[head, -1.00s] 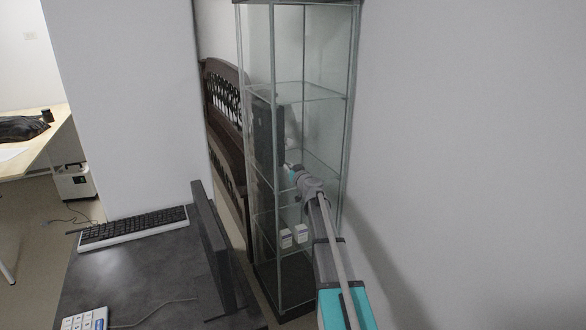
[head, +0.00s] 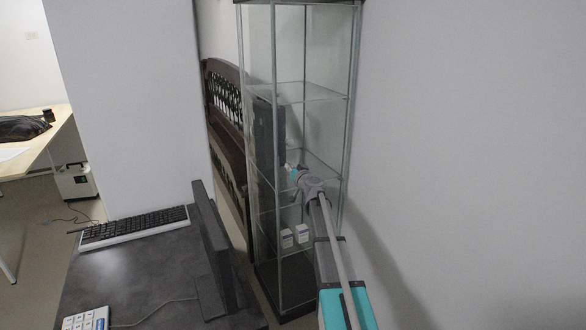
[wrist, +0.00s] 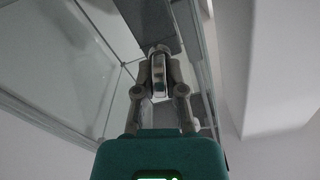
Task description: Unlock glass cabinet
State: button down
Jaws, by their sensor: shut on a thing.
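The glass cabinet (head: 318,120) stands tall against the wall, with a metal frame, glass panes and glass shelves. My gripper (wrist: 159,60) is up at its front, at about mid height; it also shows small in the head view (head: 290,170). In the wrist view its fingers are closed around a small pale object (wrist: 159,72), upright between the fingertips. I cannot tell whether this is a key or a part of the cabinet's lock. Glass panes and a frame edge lie right behind the fingers. The lock itself is not clearly visible, and the cabinet looks closed.
Small white boxes (head: 287,239) sit on a low shelf inside the cabinet. A dark desk with a keyboard (head: 134,227) and a monitor (head: 213,245) stands at the left. A dark wooden headboard (head: 224,118) leans behind. A bare white wall (head: 480,150) bounds the right side.

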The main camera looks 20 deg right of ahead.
jog(key=m, duration=0.7)
jog(key=shift+d+f, duration=0.1)
jog(key=shift+d, duration=0.05)
jog(key=m, duration=0.7)
dwell(0.4)
jog(key=c, duration=0.7)
grip_release()
jog(key=shift+f, duration=0.1)
jog(key=s, duration=1.2)
jog(key=shift+d, duration=0.2)
